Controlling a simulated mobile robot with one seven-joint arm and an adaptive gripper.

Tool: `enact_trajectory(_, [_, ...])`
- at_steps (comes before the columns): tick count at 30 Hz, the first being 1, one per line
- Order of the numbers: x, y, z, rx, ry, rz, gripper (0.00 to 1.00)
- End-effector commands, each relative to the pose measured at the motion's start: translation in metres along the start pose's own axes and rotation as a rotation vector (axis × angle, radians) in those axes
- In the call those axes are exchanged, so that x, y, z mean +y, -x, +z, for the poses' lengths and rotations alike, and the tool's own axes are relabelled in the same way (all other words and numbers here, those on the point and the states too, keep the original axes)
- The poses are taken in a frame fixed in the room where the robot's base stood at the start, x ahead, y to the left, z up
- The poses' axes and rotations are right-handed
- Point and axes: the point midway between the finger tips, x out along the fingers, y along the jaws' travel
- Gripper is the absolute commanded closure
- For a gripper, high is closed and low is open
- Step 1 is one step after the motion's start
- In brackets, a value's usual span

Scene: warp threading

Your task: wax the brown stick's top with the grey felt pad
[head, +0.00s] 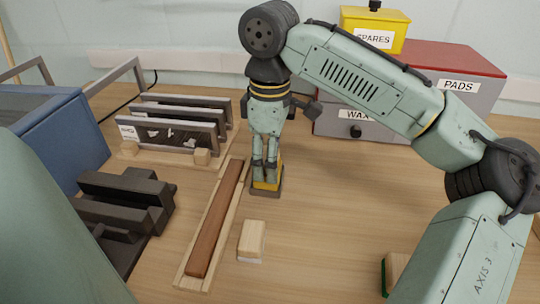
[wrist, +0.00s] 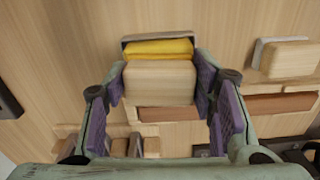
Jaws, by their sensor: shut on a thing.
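The brown stick (head: 217,222) lies lengthwise in a pale wooden cradle (head: 184,281) on the table. Parts of the stick show in the wrist view (wrist: 280,104). My gripper (head: 265,162) is shut on a wooden block with a yellow band and a grey layer underneath, which looks like the grey felt pad (head: 266,187). In the wrist view the pad (wrist: 160,80) sits between my purple-lined fingers. It is beside the far right of the cradle, low over the table. I cannot tell whether its underside touches the table.
A wooden block with a white pad (head: 251,240) lies right of the cradle. A green-edged block (head: 396,268) is partly hidden by my arm. Dark metal parts (head: 125,200) and a rack of plates (head: 172,130) stand left. A labelled drawer box (head: 452,85) stands behind.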

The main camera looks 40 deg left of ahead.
Motion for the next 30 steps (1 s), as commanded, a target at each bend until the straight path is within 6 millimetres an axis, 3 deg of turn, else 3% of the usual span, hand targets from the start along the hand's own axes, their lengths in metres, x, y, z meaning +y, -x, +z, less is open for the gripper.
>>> enact_trajectory(13, [-0.001,0.001,0.0,-0.003,0.002,-0.004,0.71])
enact_trajectory(30, [0.0,0.045,0.0,-0.001,0.0,-0.002,0.71])
